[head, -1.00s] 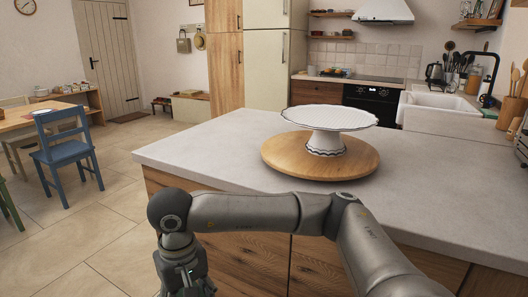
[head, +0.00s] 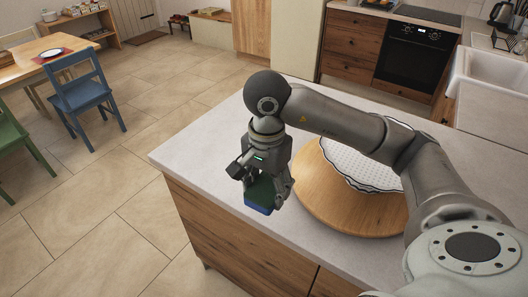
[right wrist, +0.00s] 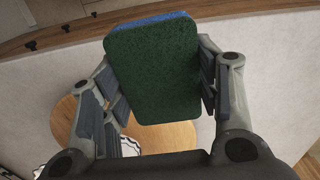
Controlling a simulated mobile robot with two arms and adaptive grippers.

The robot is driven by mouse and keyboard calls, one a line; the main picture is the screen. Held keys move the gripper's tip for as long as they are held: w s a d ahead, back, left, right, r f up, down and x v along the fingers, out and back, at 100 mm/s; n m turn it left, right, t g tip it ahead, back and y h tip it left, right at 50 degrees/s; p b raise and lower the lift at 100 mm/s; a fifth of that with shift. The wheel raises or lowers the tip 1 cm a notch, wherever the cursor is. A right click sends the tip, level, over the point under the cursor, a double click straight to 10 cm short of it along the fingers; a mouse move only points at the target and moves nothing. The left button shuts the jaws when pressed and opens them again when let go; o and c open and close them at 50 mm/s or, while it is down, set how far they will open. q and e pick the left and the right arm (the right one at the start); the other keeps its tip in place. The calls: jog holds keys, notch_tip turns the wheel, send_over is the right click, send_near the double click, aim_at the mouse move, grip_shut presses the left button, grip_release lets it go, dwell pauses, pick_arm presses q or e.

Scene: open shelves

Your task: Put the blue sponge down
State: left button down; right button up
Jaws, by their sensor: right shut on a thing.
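The blue sponge (head: 258,206) has a dark green scouring side and a blue body. My right gripper (head: 265,188) is shut on it, and it hangs below the fingers near the front left part of the worktop (head: 205,141). Whether it touches the worktop is hard to tell, but it appears above it. In the right wrist view the sponge's green face (right wrist: 152,70) fills the space between the two fingers, with a strip of blue at its top edge. My left gripper is not in view.
The worktop's left end is bare. A blue chair (head: 82,92) and a table (head: 30,66) stand at the far left.

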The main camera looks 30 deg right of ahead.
jog(key=shift+w+d+r, duration=0.2)
jog(key=shift+d+r, duration=0.05)
jog(key=shift+r, duration=0.25)
jog(key=shift+w+d+m, duration=0.2)
jog(key=shift+w+m, duration=0.1)
jog(key=w+d+f+p, duration=0.1)
jog(key=w+d+f, duration=0.1)
jog(key=w, duration=0.1)
jog(key=w+d+f+p, duration=0.2)
jog(key=w+f, duration=0.1)
jog(key=w+d+f+p, duration=0.1)
jog(key=w+d+f, duration=0.1)
jog(key=w+f, duration=0.1)
jog(key=shift+w+d+f+p, duration=0.15)
jog(key=shift+w+p, duration=0.25)
jog(key=shift+w, duration=0.2)
jog(key=shift+w+d+f+p, duration=0.15)
jog(key=shift+w+f, duration=0.1)
jog(key=shift+f, duration=0.15)
jog(key=shift+w+d+f+p, duration=0.15)
jog(key=shift+w+f, duration=0.1)
jog(key=shift+f, duration=0.15)
notch_tip(320, 180, down, 2)
jog(key=shift+a+f+p, duration=0.1)
jog(key=shift+p, duration=0.8)
jog(key=shift+f, duration=0.5)
jog(key=o, duration=0.9)
